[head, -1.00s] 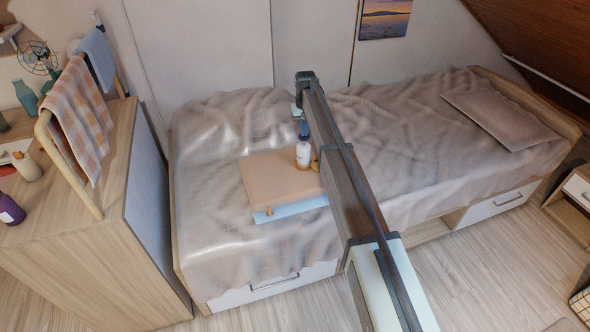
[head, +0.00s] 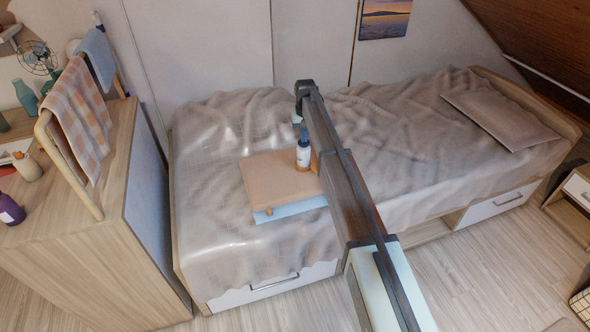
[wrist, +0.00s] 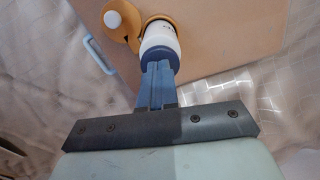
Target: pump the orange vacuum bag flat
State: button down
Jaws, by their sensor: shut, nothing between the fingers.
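The orange vacuum bag (head: 272,182) lies on the bed as a flat-topped slab, with a pale blue layer showing under its near edge. A white pump with a dark blue top (head: 303,158) stands upright on its right part. In the wrist view the pump (wrist: 160,42) rises from an orange ring (wrist: 155,20), beside an orange tab with a white disc (wrist: 113,20). My gripper (wrist: 157,68) has its blue fingers together, right at the pump's blue top; I cannot tell whether they touch it. The bag's right side is partly hidden by my arm in the head view.
The bed's rumpled beige cover (head: 220,235) surrounds the bag, with free room to its left. A pillow (head: 500,120) lies at the far right. A wooden dresser (head: 110,230) with a towel rail stands left of the bed.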

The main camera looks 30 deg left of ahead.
jog(key=shift+r, duration=2.95)
jog(key=shift+r, duration=0.1)
jog(key=shift+r, duration=2.9)
jog(key=shift+w, duration=0.1)
